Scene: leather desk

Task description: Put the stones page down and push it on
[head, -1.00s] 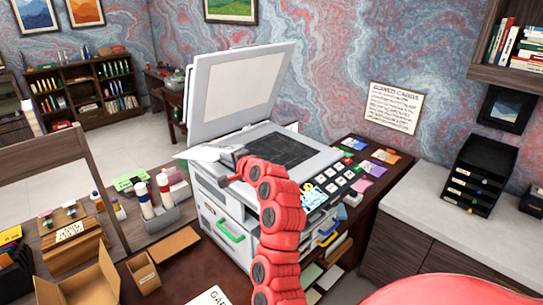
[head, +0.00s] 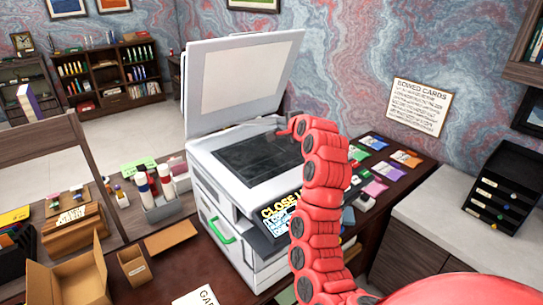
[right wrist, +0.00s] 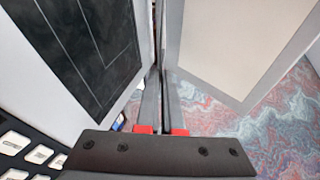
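The copier (head: 215,190) stands in the middle of the head view with its lid (head: 245,85) raised. Its dark glass (head: 255,155) is bare in the part I see. My right gripper (head: 270,124) is over the glass's back edge, close to the lid hinge. In the right wrist view its two grey fingers (right wrist: 161,95) lie close together, with the glass on the left and the lid underside on the right. I cannot make out the stones page for certain; a pale thin shape by the fingers is unclear. My left gripper is out of view.
A lit panel (head: 280,215) is on the copier's front, partly behind my arm. Coloured cards (head: 390,170) lie right of the copier. An open cardboard box (head: 70,280) and a bottle caddy (head: 165,200) stand at left. A sign (head: 418,106) hangs on the wall.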

